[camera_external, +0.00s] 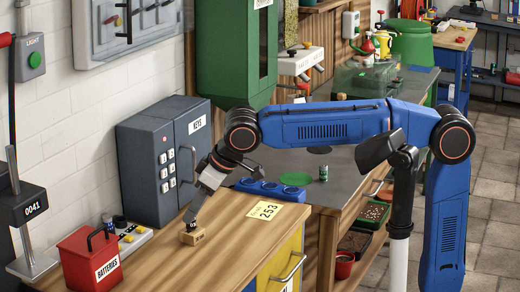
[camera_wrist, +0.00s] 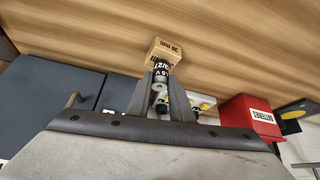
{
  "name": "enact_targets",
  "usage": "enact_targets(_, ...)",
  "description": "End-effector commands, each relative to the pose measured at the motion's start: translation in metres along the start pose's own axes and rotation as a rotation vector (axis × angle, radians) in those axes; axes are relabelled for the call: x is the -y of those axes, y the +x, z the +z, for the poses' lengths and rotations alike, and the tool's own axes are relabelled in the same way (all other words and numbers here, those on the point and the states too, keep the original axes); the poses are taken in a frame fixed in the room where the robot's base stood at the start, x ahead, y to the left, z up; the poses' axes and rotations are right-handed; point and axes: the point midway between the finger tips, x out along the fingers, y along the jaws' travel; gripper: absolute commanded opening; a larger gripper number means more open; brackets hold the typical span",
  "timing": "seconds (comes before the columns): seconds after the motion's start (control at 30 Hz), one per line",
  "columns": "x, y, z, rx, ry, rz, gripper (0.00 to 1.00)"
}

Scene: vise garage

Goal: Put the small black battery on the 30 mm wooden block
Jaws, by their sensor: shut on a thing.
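The 30 mm wooden block (camera_external: 194,238) sits on the wooden bench top, and in the wrist view the block (camera_wrist: 164,47) shows its "30 mm" label. My gripper (camera_external: 191,226) is right above the block, pointing down at a slant. In the wrist view my gripper (camera_wrist: 161,82) is shut on the small black battery (camera_wrist: 160,74), which has pale lettering and a silvery end. The battery's far end meets the block in that view; I cannot tell whether they touch. The battery cannot be made out in the external view.
A red batteries box (camera_external: 92,262) and a charger with small items (camera_external: 132,238) stand left of the block. A dark grey keys cabinet (camera_external: 160,160) stands behind. A yellow 253 card (camera_external: 265,210) and a blue holder (camera_external: 268,189) lie right. Bare bench surrounds the block.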

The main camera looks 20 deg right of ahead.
Motion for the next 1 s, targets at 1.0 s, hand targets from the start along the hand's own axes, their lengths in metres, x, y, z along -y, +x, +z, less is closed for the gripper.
enact_targets(1.0,0.0,-0.019,-0.001,-0.003,0.0,-0.002,0.38)
